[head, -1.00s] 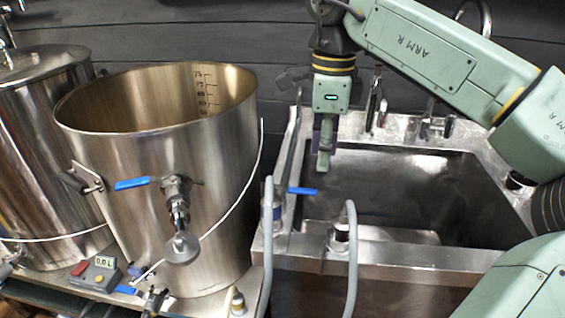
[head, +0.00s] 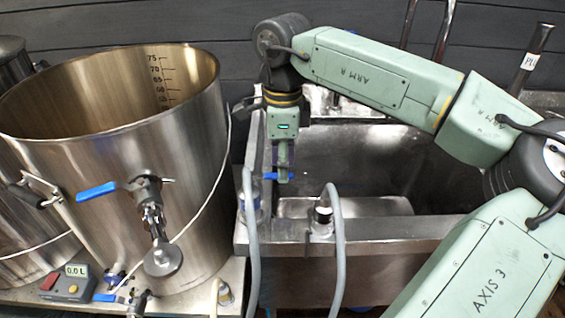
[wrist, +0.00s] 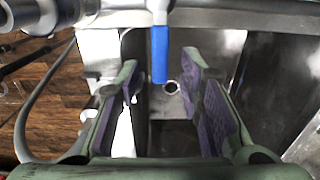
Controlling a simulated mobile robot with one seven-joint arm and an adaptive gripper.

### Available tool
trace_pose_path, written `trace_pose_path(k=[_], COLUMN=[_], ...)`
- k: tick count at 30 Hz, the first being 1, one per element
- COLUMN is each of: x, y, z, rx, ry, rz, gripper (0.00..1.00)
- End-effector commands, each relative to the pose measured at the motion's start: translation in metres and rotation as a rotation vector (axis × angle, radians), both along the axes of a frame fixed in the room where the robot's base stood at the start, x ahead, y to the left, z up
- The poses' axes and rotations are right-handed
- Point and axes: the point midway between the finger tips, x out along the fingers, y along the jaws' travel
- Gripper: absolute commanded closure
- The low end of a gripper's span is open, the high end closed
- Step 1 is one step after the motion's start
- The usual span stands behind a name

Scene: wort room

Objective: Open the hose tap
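The hose tap at the sink's left rim has a blue lever (head: 270,177), partly covered by my gripper (head: 283,174) in the head view. In the wrist view the blue lever (wrist: 160,54) points down the picture, between and just beyond the fingertips. My gripper (wrist: 160,70) is open, with a finger on each side of the lever and a visible gap to both. I cannot tell how deep the lever sits between the fingers. The tap's body is mostly hidden in the head view.
A steel kettle (head: 110,190) with its own blue-handled valve (head: 97,191) stands left. A grey hose (head: 338,240) arches over the sink's front rim (head: 385,232). The sink basin (head: 370,165) is open below my arm. A small meter (head: 72,284) sits front left.

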Motion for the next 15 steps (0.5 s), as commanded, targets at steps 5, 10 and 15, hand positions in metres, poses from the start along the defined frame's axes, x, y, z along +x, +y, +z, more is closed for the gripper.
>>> trace_pose_path(k=[5,10,15], x=[-0.0001,0.0,0.0], y=[0.0002,0.0001,0.0001], z=[-0.0105,-0.0119,-0.0117], rx=[0.001,0.0,0.0], ry=[-0.001,-0.001,-0.001], rz=[0.001,0.001,0.001], gripper=[0.66,0.66,0.71])
